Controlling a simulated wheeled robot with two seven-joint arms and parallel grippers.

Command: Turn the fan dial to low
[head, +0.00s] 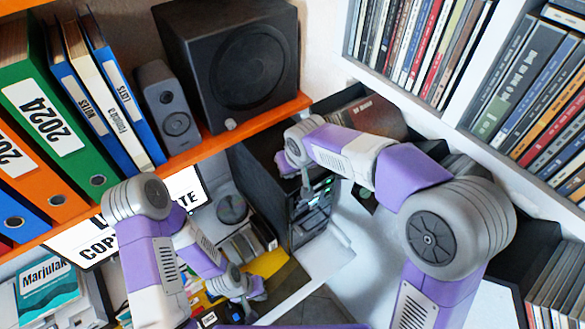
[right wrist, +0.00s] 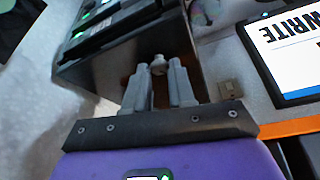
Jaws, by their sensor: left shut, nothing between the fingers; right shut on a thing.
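The black computer tower (head: 262,190) stands under the orange shelf, with slots and small lit displays on its front. My right gripper (head: 287,166) reaches the tower's upper part. In the right wrist view my right gripper (right wrist: 158,82) is shut, with a small grey round knob (right wrist: 158,61) at its fingertips. The knob looks like the fan dial, but its markings and setting cannot be read. The tower also shows in that view (right wrist: 105,45). My left gripper (head: 254,292) is shut and empty, low over the clutter at the bottom centre.
An orange shelf (head: 215,143) with binders, a small speaker (head: 166,110) and a large black speaker (head: 228,62) runs above the tower. White shelves of discs (head: 545,90) stand at the right. A framed sign (right wrist: 295,45) shows in the right wrist view.

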